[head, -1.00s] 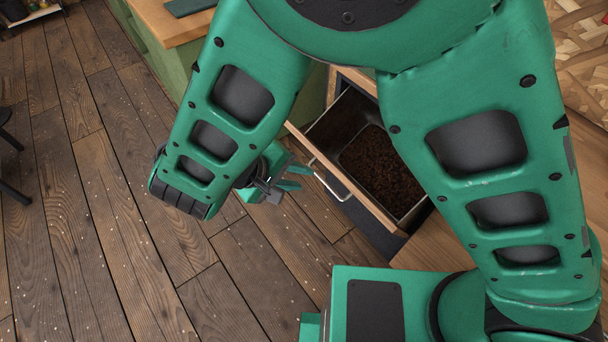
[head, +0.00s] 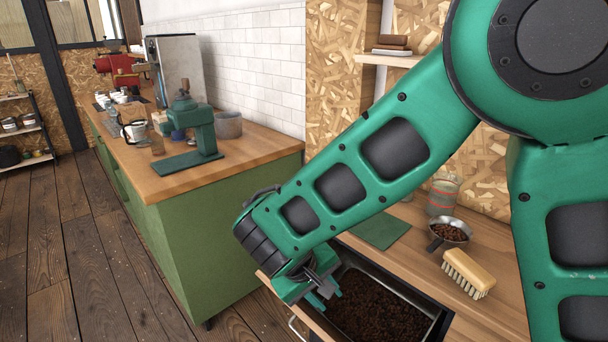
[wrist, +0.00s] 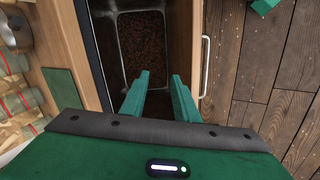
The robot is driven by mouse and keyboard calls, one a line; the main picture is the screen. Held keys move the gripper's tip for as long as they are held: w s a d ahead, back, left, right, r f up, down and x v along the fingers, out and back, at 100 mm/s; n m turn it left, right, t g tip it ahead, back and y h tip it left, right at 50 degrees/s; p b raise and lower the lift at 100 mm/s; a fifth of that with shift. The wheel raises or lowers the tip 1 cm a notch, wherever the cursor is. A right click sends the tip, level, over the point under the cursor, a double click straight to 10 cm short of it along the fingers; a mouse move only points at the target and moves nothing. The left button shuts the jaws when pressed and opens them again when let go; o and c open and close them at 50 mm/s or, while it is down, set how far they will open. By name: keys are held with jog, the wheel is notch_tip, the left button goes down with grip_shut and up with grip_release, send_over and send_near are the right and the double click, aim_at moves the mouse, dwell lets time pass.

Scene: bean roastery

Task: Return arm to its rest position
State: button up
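My gripper (head: 325,297) hangs above the front left part of an open drawer, at the end of my green arm. In the wrist view its two green fingers (wrist: 160,95) are spread apart with nothing between them. The drawer (wrist: 183,60) is pulled out and holds a metal bin of dark brown grounds or beans (head: 385,308). The drawer's bar handle (wrist: 205,65) lies to the right of the fingers in the wrist view. My arm hides part of the counter in the head view.
A green cabinet (head: 220,250) with a green press (head: 200,130) stands left.

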jog(key=s+d+r+m+y, duration=0.15)
jog(key=d+r, duration=0.25)
jog(key=d, duration=0.4)
jog(key=s+d+r+m+t+y, duration=0.1)
jog(key=d+r+m, duration=0.3)
jog(key=d, duration=0.5)
jog(key=s+d+r+m+y, duration=0.1)
jog(key=d+r+y, duration=0.1)
jog(key=d+r, duration=0.45)
jog(key=s+d+f+m+g, duration=0.3)
jog(key=s+d+m, duration=0.3)
jog(key=s+d, duration=0.6)
jog(key=s+g, duration=0.1)
jog(key=s, duration=0.3)
jog(key=shift+d+f, duration=0.15)
jog(key=shift+d, duration=0.1)
